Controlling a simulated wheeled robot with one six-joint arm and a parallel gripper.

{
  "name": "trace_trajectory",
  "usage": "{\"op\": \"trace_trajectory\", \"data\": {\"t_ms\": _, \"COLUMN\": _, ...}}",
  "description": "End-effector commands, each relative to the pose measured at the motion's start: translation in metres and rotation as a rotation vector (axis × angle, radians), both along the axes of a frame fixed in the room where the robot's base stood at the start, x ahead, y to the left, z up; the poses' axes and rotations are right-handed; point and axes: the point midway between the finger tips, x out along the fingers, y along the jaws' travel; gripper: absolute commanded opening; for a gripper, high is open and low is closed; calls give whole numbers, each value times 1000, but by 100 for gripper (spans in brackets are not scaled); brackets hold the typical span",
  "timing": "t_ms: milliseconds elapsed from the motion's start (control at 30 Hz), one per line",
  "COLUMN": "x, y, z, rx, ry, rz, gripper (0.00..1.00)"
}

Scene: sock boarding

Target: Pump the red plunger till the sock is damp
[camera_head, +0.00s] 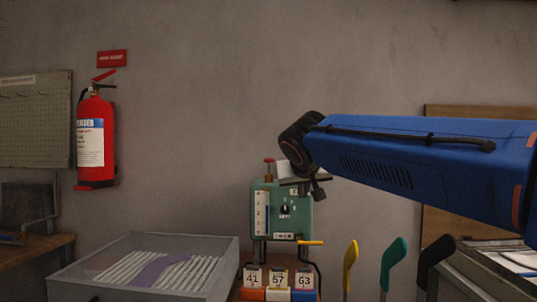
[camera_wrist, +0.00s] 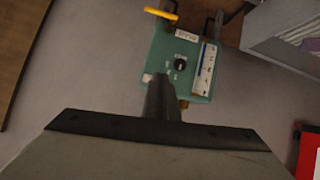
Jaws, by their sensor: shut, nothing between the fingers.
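The red plunger (camera_head: 268,161) stands upright on top of a green box (camera_head: 262,215) with a dial, low in the middle of the head view. My gripper (camera_head: 302,183) is just right of the plunger, at the box's upper right edge. In the wrist view my shut, empty fingers (camera_wrist: 161,84) point at the green box (camera_wrist: 163,50), and the plunger cannot be made out there. Yellow (camera_head: 350,265), teal (camera_head: 393,264) and black (camera_head: 436,260) sock-shaped pieces stand at the right. I cannot tell which is the sock, or whether any is damp.
A grey tray (camera_head: 75,285) with white slats and a purple piece (camera_head: 165,268) lies left of the box. Number cards (camera_head: 278,278) and a yellow handle (camera_head: 311,243) are below it. A fire extinguisher (camera_head: 97,140) hangs on the wall.

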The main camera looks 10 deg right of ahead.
Motion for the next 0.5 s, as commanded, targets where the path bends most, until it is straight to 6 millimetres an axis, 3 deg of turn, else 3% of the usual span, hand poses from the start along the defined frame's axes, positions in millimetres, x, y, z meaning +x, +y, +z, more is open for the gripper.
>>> {"op": "trace_trajectory", "data": {"t_ms": 100, "x": 38, "y": 18, "z": 43, "rx": -3, "ry": -87, "rz": -10, "gripper": 0}}
{"op": "trace_trajectory", "data": {"t_ms": 300, "x": 87, "y": 49, "z": 109, "rx": 7, "ry": -232, "rz": -28, "gripper": 0}}
{"op": "trace_trajectory", "data": {"t_ms": 500, "x": 114, "y": 71, "z": 150, "rx": 22, "ry": -329, "rz": -36, "gripper": 0}}
